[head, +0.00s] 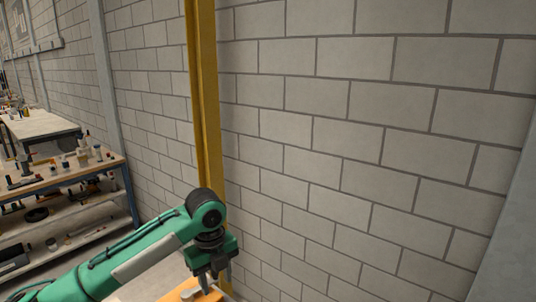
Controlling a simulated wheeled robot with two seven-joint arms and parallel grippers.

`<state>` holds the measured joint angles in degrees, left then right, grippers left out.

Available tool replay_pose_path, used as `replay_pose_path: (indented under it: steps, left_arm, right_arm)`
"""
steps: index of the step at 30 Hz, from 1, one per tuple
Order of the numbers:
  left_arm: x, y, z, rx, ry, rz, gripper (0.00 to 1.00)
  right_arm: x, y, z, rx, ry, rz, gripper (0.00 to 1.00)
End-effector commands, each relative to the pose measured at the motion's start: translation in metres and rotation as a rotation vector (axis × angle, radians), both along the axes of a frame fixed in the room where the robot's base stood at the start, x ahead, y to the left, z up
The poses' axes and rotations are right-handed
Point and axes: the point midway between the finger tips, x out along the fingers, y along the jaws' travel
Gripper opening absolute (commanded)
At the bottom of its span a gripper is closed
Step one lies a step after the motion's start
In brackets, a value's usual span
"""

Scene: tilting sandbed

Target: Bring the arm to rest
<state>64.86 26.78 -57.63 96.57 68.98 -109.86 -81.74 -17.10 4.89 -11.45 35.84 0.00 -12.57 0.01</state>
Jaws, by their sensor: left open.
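My left arm is green and comes in from the lower left. My left gripper (213,283) points down at the bottom of the head view, with its dark fingers apart. A small orange piece (178,295) lies below and beside the fingers, cut off by the frame's bottom edge. A small pale thing shows between or behind the fingers, and I cannot tell whether they touch it. My right gripper is not in view.
A grey block wall (350,130) fills the middle and right. A yellow post (205,100) stands behind the gripper. A workbench (60,180) with shelves and several small items stands at left, with another table (38,127) beyond it.

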Motion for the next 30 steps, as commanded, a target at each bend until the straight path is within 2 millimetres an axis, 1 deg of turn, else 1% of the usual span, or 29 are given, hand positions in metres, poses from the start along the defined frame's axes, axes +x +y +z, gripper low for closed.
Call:
replay_pose_path:
  steps: [1,5,9,14,18,22,26,30]
  left_arm:
    - [-0.003,-0.003,-0.007,-0.008,0.002,0.009,0.44]
    - [-0.011,-0.011,-0.021,-0.032,-0.003,0.048,0.44]
    - [-0.021,-0.020,-0.039,-0.064,-0.006,0.102,0.44]
    - [-0.040,-0.034,-0.066,-0.122,-0.008,0.202,0.44]
    - [-0.064,-0.047,-0.095,-0.195,-0.004,0.344,0.44]
    - [-0.086,-0.054,-0.118,-0.262,0.004,0.500,0.44]
    - [-0.108,-0.056,-0.137,-0.325,0.016,0.672,0.44]
    - [-0.132,-0.051,-0.156,-0.381,0.032,0.873,0.44]
  right_arm:
    - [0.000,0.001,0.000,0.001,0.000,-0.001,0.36]
    - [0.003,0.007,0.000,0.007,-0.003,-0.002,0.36]
    - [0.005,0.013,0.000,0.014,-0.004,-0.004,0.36]
    - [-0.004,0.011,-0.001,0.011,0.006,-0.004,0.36]
    - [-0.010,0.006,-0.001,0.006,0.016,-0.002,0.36]
    - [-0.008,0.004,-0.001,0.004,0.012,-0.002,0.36]
    - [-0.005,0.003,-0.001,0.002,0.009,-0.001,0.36]
    - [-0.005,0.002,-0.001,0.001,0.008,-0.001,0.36]
